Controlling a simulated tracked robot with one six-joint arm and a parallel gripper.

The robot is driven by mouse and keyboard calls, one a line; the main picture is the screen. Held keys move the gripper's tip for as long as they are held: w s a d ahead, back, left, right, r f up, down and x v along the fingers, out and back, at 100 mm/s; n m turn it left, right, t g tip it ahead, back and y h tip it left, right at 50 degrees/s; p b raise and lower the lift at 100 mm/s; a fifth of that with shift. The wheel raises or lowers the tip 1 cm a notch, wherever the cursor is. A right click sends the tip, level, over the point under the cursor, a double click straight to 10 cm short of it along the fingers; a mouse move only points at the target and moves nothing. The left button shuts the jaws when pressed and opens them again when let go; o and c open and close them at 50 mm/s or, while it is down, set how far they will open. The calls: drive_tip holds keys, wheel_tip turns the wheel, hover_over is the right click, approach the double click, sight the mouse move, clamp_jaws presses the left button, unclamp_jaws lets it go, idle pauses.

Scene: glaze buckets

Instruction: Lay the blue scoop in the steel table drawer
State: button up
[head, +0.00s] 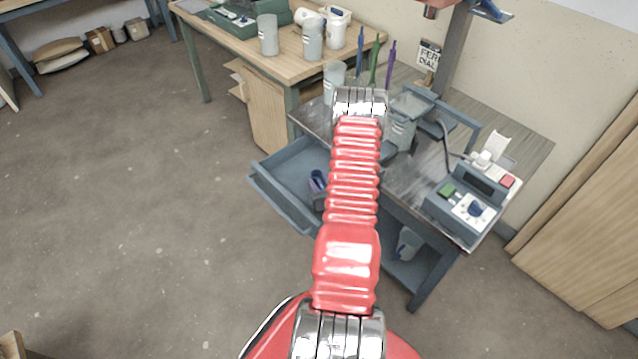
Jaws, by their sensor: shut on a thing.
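The steel table (415,172) stands at centre right, with its drawer (285,200) pulled out to the left. A small dark blue-purple thing (318,181) shows inside the drawer, beside my red arm. It may be the blue scoop, but it is too small and too covered to be sure. Whether it lies on the drawer floor or is held above it, I cannot tell. My arm reaches up the middle of the view and covers the drawer's right part.
A control box (468,205) stands on the table's right end. A grey lidded bucket (402,125) stands behind my arm, near blue, green and purple upright handles. A wooden bench (285,68) with several pots is at the back. Floor on the left is clear.

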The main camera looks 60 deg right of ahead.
drive_tip(key=shift+a+f, duration=0.1)
drive_tip(key=shift+f, duration=0.15)
drive_tip(key=shift+s+a+f, duration=0.15)
drive_tip(key=shift+a+f, duration=0.05)
drive_tip(key=shift+f, duration=0.25)
drive_tip(key=o, duration=1.1)
drive_tip(key=shift+a, duration=0.1)
drive_tip(key=shift+r, duration=0.35)
drive_tip(key=shift+s+r, duration=0.2)
drive_tip(key=shift+r, duration=0.05)
drive_tip(key=v, duration=0.7)
drive_tip(key=r+v, duration=0.1)
drive_tip(key=v, duration=0.3)
